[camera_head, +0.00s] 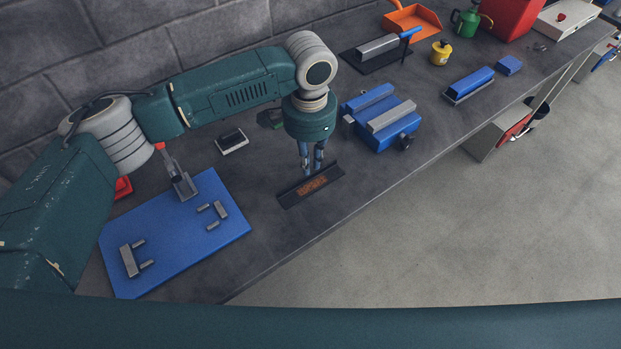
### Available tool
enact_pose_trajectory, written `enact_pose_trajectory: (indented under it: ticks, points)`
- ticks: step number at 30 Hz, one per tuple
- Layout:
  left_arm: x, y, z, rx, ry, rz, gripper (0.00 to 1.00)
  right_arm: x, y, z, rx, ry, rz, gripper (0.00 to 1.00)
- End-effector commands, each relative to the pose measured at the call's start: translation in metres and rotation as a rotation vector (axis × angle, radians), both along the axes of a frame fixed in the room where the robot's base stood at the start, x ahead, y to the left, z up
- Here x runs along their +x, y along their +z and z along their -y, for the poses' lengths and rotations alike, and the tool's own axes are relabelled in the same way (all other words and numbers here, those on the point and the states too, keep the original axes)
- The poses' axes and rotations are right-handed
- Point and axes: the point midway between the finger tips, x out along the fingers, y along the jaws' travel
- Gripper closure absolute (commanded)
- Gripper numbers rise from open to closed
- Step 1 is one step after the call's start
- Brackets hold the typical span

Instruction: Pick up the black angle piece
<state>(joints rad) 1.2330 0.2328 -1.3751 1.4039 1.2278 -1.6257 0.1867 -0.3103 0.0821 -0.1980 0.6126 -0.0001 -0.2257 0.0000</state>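The black angle piece (290,198) lies on the dark workbench near its front edge, with an orange marking on its face. My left gripper (312,173) comes down from above and points at the piece's back edge. Its two fingers stand apart with a gap between them. The fingertips are at or just behind the piece's raised back edge, and I cannot tell whether they touch it. My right gripper is not in view.
A blue board (172,251) with grey fixtures lies left of the piece. A blue block fixture with grey bars (391,134) stands to the right. A small black-and-white item (232,141) lies behind. Bare bench surrounds the piece; the front edge drops to the floor.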

Motion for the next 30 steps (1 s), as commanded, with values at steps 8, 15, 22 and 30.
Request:
enact_pose_trajectory:
  ticks: [8,15,22,30]
  points:
    - [-0.001,-0.025,-0.003,0.002,0.001,-0.003,0.87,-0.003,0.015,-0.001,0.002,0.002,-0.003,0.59]
    - [0.000,-0.056,-0.003,0.000,0.001,0.001,0.87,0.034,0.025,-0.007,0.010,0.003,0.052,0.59]
    - [0.000,-0.059,-0.003,-0.002,0.001,0.003,0.87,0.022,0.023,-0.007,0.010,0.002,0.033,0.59]
    - [0.000,-0.058,-0.003,-0.003,0.001,0.003,1.00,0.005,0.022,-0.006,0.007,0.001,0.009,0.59]
